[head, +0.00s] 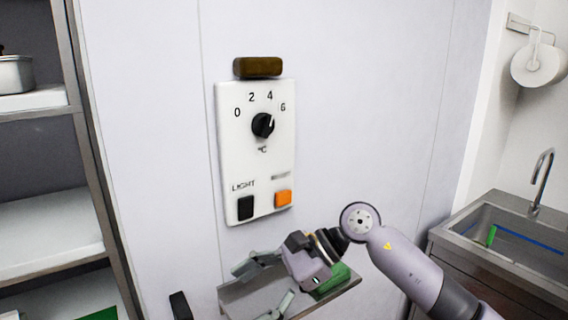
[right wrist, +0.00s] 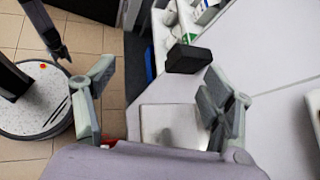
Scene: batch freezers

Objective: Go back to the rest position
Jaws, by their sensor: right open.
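My right gripper (head: 256,289) is in front of the wall, below the control panel, over a small metal shelf. Its fingers are spread apart with nothing between them. It also shows open in the right wrist view (right wrist: 165,90), with the pale shelf surface behind it. A grey jointed part at the top left of the right wrist view looks like my left gripper (right wrist: 56,40); its fingers are too unclear to read. The head view does not show my left gripper.
The white control panel (head: 255,150) has a dial (head: 263,125), a black switch (head: 246,208) and an orange switch (head: 283,198). The metal shelf (head: 240,296) holds something green (head: 334,279). A black handle (head: 180,306) sticks out lower left. A sink (head: 515,235) stands right; shelving (head: 45,230) stands left.

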